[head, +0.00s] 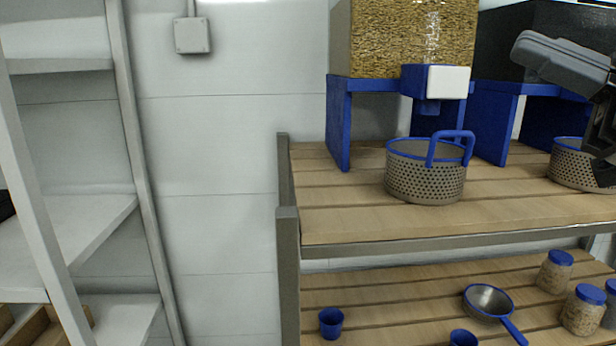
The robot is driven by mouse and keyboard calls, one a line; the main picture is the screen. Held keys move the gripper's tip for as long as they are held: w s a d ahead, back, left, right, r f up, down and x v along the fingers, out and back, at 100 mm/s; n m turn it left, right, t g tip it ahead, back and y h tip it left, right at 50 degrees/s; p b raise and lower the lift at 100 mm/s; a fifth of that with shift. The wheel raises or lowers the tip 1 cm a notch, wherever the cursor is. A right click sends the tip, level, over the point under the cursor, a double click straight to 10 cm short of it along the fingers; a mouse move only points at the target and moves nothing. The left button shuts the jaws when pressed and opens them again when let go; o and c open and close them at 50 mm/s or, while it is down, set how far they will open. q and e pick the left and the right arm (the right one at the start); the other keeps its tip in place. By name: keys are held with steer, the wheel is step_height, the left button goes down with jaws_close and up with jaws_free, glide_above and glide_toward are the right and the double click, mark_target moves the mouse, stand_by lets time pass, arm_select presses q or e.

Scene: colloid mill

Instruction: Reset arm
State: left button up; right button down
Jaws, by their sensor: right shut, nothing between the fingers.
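My right arm comes in at the upper right edge. Its black gripper (603,150) is partly cut off by the picture's edge and is shut and empty, in front of a perforated metal basket (574,168) with a blue rim. It hides part of that basket; I cannot tell whether they touch. My left gripper does not show. A small dark shape at the far left edge is too cut off to identify.
A perforated basket (425,178) with a blue handle stands on the slatted upper shelf (350,222) below a grain dispenser (400,40). The lower shelf holds a blue-handled pan (488,302), blue cups (331,322) and lidded jars (582,312). A white rack (70,220) stands left.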

steer(key=w+d+f+m+t+h, duration=0.35)
steer(key=f+m+t+h, duration=0.25)
steer(key=f+m+h, duration=0.3)
steer(key=w+d+f+m+t+h, duration=0.3)
steer(key=w+f+m+t+h, duration=0.2)
steer(key=f+m+t+h, duration=0.45)
step_height(320, 180, down, 17)
steer(key=s+d+m+g+h, duration=0.1)
steer(key=s+m+g+h, duration=0.25)
steer(key=g, duration=0.75)
steer(key=s+a+f+n+g+y, duration=0.1)
steer(key=s+a+f+g+y, duration=0.1)
steer(key=s+a+f+g, duration=0.55)
steer(key=s+a+f+n+g+y, duration=0.15)
steer(key=s+f+g, duration=0.25)
steer(key=s+f, duration=0.8)
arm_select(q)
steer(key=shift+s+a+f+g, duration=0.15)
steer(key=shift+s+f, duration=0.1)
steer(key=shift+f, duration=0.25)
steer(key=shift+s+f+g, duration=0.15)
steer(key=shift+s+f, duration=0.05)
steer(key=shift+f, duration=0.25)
arm_select(e)
steer(key=w+a+f+t+y, duration=0.2)
steer(key=w+a+f+t, duration=0.2)
steer(key=w+a+t, duration=0.1)
steer(key=shift+w+f+t, duration=0.2)
steer(key=shift+w+t, duration=0.4)
steer(key=shift+t, duration=0.4)
